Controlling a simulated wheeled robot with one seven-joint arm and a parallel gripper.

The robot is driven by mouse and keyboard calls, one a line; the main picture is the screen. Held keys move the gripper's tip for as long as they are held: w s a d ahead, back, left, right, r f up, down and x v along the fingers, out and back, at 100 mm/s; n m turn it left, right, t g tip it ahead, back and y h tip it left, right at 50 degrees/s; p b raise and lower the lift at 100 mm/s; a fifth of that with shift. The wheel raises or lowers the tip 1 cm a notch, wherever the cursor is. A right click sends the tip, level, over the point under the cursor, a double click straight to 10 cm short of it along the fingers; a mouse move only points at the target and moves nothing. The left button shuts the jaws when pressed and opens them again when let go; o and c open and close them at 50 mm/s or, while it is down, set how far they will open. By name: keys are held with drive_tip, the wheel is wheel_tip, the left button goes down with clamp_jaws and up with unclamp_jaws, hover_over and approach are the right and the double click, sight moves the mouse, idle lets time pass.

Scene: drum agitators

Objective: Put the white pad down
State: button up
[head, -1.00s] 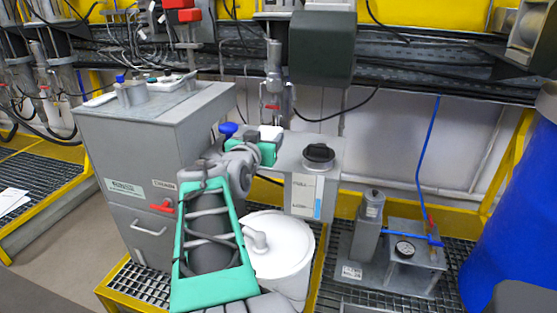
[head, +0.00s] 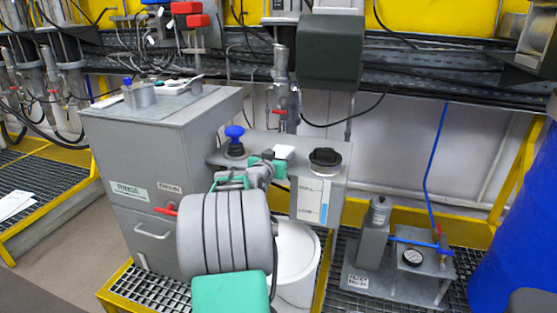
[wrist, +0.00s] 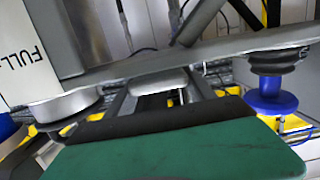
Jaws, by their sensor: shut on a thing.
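The white pad (head: 284,152) is a small white block at the tip of my gripper (head: 270,163), over the top of the grey tank box. In the wrist view the pad (wrist: 158,82) shows as a pale block between the two dark fingers of my gripper (wrist: 162,90), which is shut on it. The pad lies between the blue knob (head: 235,133) and the black cap (head: 325,156). I cannot tell whether the pad touches the tank top. My own arm hides part of the tank's front.
The grey tank box (head: 338,178) has a level label on its front. A grey cabinet (head: 130,125) stands left, with small items on top. A white drum (head: 298,255) is below. A vertical pipe (head: 281,75) rises behind the tank. A blue barrel (head: 515,240) is at right.

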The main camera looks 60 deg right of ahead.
drive_tip(key=shift+f, duration=0.65)
drive_tip(key=o, duration=1.3)
drive_tip(key=shift+r, duration=0.1)
